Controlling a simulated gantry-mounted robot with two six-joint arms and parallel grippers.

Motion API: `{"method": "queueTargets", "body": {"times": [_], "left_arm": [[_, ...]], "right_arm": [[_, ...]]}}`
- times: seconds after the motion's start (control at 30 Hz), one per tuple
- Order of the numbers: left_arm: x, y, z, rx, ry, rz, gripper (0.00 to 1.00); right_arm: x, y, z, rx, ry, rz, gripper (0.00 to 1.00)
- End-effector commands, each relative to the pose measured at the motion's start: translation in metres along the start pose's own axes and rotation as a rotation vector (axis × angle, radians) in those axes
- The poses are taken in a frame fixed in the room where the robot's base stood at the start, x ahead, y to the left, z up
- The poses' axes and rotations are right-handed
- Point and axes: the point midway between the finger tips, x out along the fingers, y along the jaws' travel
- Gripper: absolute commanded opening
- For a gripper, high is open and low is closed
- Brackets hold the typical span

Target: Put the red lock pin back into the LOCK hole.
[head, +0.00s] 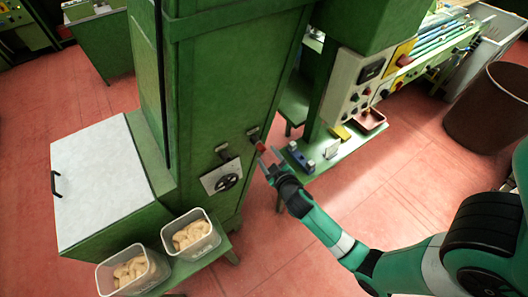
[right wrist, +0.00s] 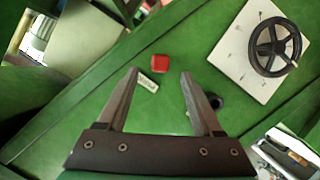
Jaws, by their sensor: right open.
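The red lock pin (head: 260,147) shows as a small red head at the front of the green cabinet. In the right wrist view its square red head (right wrist: 160,64) stands against the green panel, beside a small white label (right wrist: 148,84) too small to read. My right gripper (head: 268,156) is open and empty, close in front of the red head. In the right wrist view the fingertips (right wrist: 160,73) point toward the panel with the red head between their lines, apart from it. I cannot tell how deep the pin sits. The LOCK hole is not clearly visible. My left gripper is not in view.
A black handwheel on a white plate (head: 209,179) is left of the gripper. A dark round part (right wrist: 215,102) lies behind one finger. Two tubs of corks (head: 214,237) stand lower left. A control panel (head: 343,93) and green shelf are to the right.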

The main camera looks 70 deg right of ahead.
Motion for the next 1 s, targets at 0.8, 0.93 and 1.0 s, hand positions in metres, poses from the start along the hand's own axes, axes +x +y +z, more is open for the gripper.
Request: {"method": "queueTargets", "body": {"times": [0.8, 0.93, 1.0], "left_arm": [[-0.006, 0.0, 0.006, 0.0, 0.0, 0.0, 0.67], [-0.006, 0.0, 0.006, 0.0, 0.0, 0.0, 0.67], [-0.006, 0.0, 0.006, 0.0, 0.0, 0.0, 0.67]], "right_arm": [[0.053, -0.001, 0.0, 0.001, 0.001, -0.001, 0.35], [0.053, -0.001, 0.0, 0.001, 0.001, -0.001, 0.12], [0.053, -0.001, 0.0, 0.001, 0.001, -0.001, 0.0]]}}
